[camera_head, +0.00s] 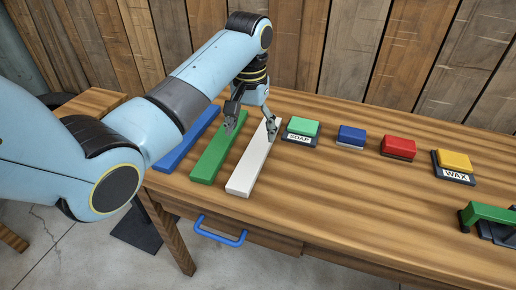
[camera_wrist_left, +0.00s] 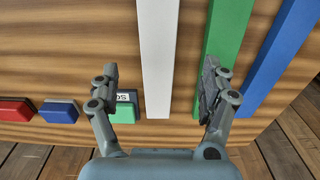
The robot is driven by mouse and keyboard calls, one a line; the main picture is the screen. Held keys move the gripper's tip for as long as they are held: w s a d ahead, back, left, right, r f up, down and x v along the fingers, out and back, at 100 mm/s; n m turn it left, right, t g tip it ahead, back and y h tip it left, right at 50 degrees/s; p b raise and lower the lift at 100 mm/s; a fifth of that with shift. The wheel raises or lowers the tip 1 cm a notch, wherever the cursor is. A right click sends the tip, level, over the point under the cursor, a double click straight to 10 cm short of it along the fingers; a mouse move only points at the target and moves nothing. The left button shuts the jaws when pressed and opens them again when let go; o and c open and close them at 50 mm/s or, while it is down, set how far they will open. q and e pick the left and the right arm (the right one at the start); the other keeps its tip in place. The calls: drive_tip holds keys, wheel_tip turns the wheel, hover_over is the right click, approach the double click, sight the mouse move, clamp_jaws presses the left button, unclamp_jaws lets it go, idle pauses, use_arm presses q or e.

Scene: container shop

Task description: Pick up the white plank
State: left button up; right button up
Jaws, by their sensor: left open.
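The white plank (camera_head: 247,171) lies on the wooden table in the head view, to the right of the green plank (camera_head: 212,160). My left gripper (camera_head: 250,126) is open above the far ends of these two planks, one finger over the green plank and the other over the white one. In the left wrist view the white plank (camera_wrist_left: 157,60) runs up between the two spread fingers of my left gripper (camera_wrist_left: 158,85). The right finger overlaps the green plank (camera_wrist_left: 228,30) in that view. I cannot tell whether the fingers touch anything. My right gripper is not in view.
A blue plank (camera_head: 180,148) lies left of the green one. A green block labelled SOAP (camera_head: 301,131), a blue block (camera_head: 351,135), a red block (camera_head: 398,147) and a yellow block labelled WAX (camera_head: 454,162) stand to the right. The table front middle (camera_head: 340,205) is clear.

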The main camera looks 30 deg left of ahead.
use_arm(q)
drive_tip(key=w+r, duration=0.1)
drive_tip(key=w, duration=0.1)
hover_over(254, 154)
drive_tip(key=f, duration=0.4)
drive_tip(key=shift+w+f+b, duration=0.2)
drive_tip(key=shift+w+b, duration=0.1)
drive_tip(key=shift+w, duration=0.05)
drive_tip(key=shift+s+d+f, duration=0.1)
drive_tip(key=shift+s+f, duration=0.1)
drive_tip(key=shift+f, duration=1.2)
drive_tip(key=shift+s+f, duration=0.2)
drive_tip(key=shift+f, duration=1.15)
drive_tip(key=c, duration=1.3)
drive_tip(key=shift+c, duration=0.6)
drive_tip(key=shift+r, duration=0.15)
